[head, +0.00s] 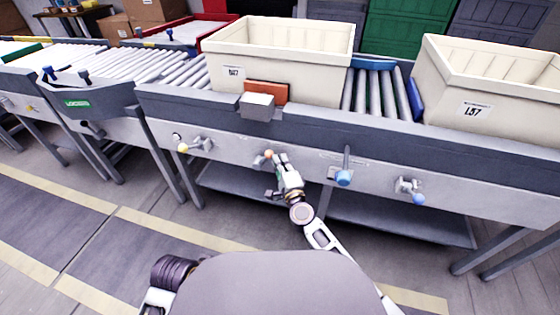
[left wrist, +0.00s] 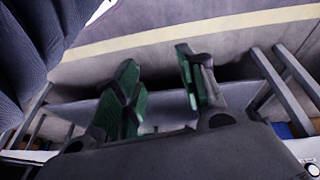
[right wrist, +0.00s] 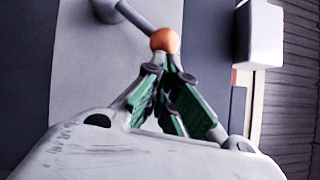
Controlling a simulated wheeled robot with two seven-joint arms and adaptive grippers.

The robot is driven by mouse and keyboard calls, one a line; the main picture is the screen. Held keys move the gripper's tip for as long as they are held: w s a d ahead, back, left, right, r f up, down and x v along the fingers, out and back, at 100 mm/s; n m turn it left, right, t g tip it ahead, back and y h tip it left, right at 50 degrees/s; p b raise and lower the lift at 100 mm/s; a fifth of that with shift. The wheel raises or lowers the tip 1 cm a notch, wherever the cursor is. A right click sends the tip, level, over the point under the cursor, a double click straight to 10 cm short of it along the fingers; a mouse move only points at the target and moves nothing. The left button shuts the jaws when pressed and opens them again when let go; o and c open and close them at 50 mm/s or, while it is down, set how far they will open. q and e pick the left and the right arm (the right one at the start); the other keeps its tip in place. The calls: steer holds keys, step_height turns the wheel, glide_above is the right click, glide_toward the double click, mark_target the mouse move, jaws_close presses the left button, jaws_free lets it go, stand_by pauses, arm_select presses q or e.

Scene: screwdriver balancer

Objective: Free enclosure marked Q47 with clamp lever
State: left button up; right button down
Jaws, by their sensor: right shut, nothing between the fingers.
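The enclosure (head: 283,57) is a cream crate on the rollers; its small label seems to read Q47. An orange clamp pad (head: 268,90) on a grey block stands against its front. Below, on the conveyor's front panel, is a lever with an orange ball knob (head: 268,154); the knob also shows in the right wrist view (right wrist: 165,40). My right gripper (head: 279,163) is shut and empty, its fingertips (right wrist: 163,68) right at the knob; whether they touch I cannot tell. My left gripper (left wrist: 156,58) is open and empty above the floor, outside the head view.
Another cream crate (head: 485,92) marked L57 stands to the right with a blue pad (head: 415,100) beside it. Other controls on the panel are a yellow-tipped lever (head: 183,148), a blue knob (head: 343,177) and a blue-tipped lever (head: 418,198). Rollers (head: 376,90) between the crates are bare.

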arm_select(q)
steer(key=shift+w+a+r+p, duration=0.1)
steer(key=shift+a+r+p, duration=0.2)
steer(key=shift+r, duration=0.35)
steer(key=shift+w+f, duration=0.1)
steer(key=shift+f, duration=0.05)
steer(key=shift+a+f, duration=0.15)
steer(key=shift+f, duration=0.05)
steer(key=shift+p, duration=0.3)
